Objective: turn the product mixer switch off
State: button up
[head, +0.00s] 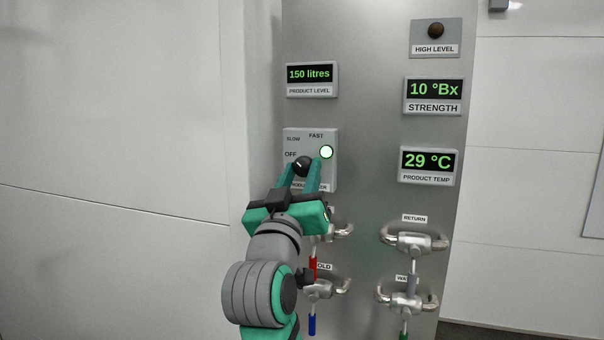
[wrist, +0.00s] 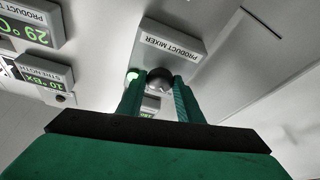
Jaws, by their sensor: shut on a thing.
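The product mixer switch is a black round knob (head: 302,165) on a grey plate marked OFF, SLOW and FAST. Its pale pointer line points left and slightly up, near the OFF label. A green lamp (head: 326,152) at the plate's right is lit. My gripper (head: 304,172) reaches up from below, its two green fingers shut on the knob, one on each side. In the wrist view the knob (wrist: 159,79) sits between the fingertips (wrist: 158,95), under the PRODUCT MIXER label (wrist: 172,47). My gripper hides part of that label in the head view.
The steel panel carries a product level display (head: 311,79), a strength display (head: 434,95), a product temp display (head: 429,165) and a high level lamp (head: 436,31). Valve handles, including the return valve (head: 415,240), stick out below, close to my arm. Free room lies left of the panel.

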jog(key=n+y, duration=0.1)
jog(key=n, duration=0.1)
jog(key=n+y, duration=0.1)
jog(key=n, duration=0.1)
jog(key=n+y, duration=0.1)
jog(key=n, duration=0.1)
jog(key=shift+s+d+r, duration=0.1)
jog(key=shift+s+r, duration=0.05)
jog(key=shift+r, duration=0.1)
jog(key=shift+r+n+g+y, duration=0.1)
jog(key=shift+n+g+y, duration=0.35)
jog(key=shift+n, duration=0.9)
jog(key=shift+n+g+y, duration=0.25)
jog(key=shift+n+y, duration=0.3)
jog(key=shift+n, duration=0.8)
jog(key=o, duration=1)
jog(key=shift+o, duration=0.2)
jog(key=v, duration=1)
jog(key=shift+s, duration=0.4)
